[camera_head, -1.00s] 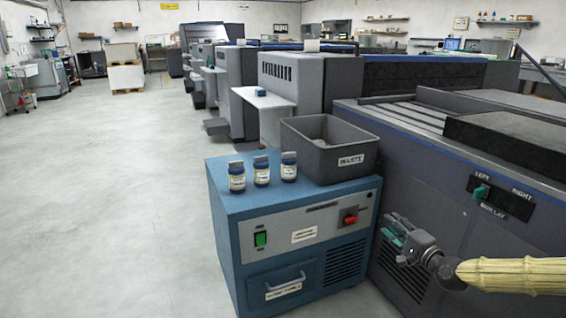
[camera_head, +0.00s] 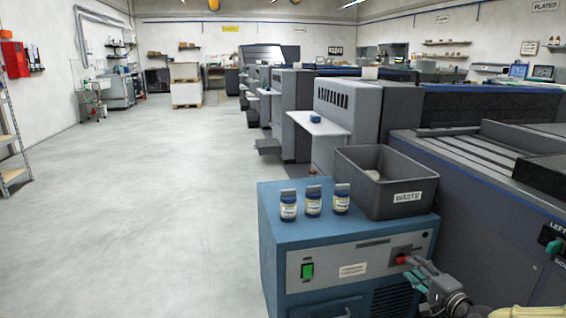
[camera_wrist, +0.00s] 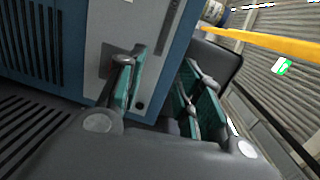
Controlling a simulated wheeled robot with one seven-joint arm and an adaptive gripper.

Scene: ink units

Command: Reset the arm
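My gripper (camera_head: 412,272) is in the lower right of the head view, in front of the lower right of the blue cabinet's (camera_head: 272,258) front panel. It is close to the red switch (camera_head: 402,256), but I cannot tell whether it touches it. In the wrist view, the two green-padded fingers of my gripper (camera_wrist: 166,80) stand apart with nothing held between them. The cabinet's panel (camera_wrist: 100,25) shows behind them, and the left finger hides most of the switch there.
Three small labelled bottles (camera_head: 313,202) and a grey waste bin (camera_head: 365,197) stand on the cabinet. A green switch (camera_head: 307,271) is on its front. Large grey machines (camera_head: 345,105) line the right side. The floor (camera_head: 150,190) at left is clear.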

